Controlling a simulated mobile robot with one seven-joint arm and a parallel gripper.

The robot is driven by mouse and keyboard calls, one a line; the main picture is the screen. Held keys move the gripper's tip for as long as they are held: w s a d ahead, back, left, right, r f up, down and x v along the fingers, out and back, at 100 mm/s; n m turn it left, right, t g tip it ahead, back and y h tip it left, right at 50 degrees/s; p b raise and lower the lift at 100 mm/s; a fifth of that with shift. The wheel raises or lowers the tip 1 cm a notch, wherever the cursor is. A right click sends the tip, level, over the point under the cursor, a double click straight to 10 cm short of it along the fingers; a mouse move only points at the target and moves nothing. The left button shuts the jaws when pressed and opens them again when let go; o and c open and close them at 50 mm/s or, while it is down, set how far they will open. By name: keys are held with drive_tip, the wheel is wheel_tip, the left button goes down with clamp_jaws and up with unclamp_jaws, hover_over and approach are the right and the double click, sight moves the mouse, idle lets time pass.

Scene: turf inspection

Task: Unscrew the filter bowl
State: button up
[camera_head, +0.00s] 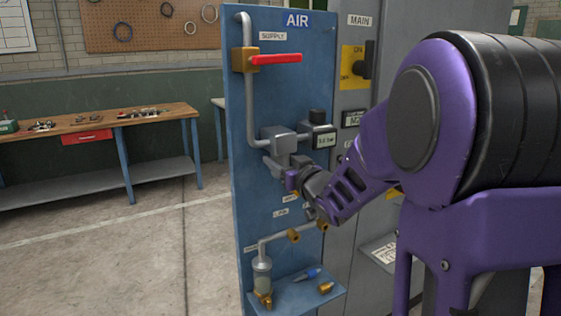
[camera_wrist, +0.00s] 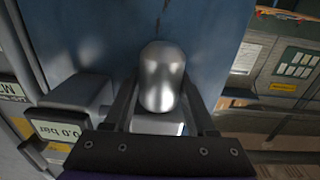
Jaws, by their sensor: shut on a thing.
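The filter bowl is a rounded, shiny metal cup (camera_wrist: 162,68) in the middle of the wrist view. My gripper (camera_wrist: 162,92) has a dark finger on each side of it, shut on the bowl. In the head view my gripper (camera_head: 289,180) is at the blue AIR panel (camera_head: 243,200), just below the grey filter and regulator housing (camera_head: 284,139).
A red handle (camera_head: 276,59) lies level on the supply valve above. A digital pressure gauge (camera_head: 325,140) is to the right of the housing. Below, a small shelf (camera_head: 300,297) holds a blue-tipped part and brass fittings, beside a clear cup (camera_head: 262,272). A workbench (camera_head: 165,119) stands at left.

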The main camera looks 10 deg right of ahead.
clamp_jaws()
drive_tip(key=shift+f+b, duration=0.1)
drive_tip(key=shift+b, duration=0.3)
drive_tip(key=m+h+b, duration=0.1)
drive_tip(key=b, duration=0.1)
drive_tip(key=shift+a+h+b, duration=0.1)
drive_tip(key=shift+h+b, duration=0.3)
drive_tip(key=shift+r+m+h, duration=0.2)
drive_tip(key=shift+m+h, duration=0.2)
drive_tip(key=shift+h, duration=0.1)
drive_tip(key=shift+f, duration=0.15)
drive_tip(key=shift+f, duration=0.45)
drive_tip(key=shift+f, duration=0.1)
